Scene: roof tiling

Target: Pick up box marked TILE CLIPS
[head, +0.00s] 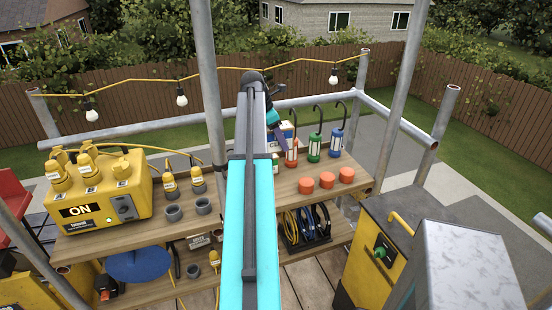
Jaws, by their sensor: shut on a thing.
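A small blue and white box (287,127) shows just right of the end of my arm, at the back of the wooden shelf. Its lettering is too small to read, so I cannot tell whether it says TILE CLIPS. My gripper (281,141) points down at the box and is shut on it. My own arm and the gripper hide much of the box and the fingertips. I cannot tell whether the box is still touching the shelf.
The wooden shelf (330,203) also holds red, green and blue hooked lamps (314,147) close to the right, orange caps (326,180) in front, and a yellow power unit (98,205) at left. Metal poles (209,85) and rails (400,122) stand around. A yellow machine (375,262) stands right.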

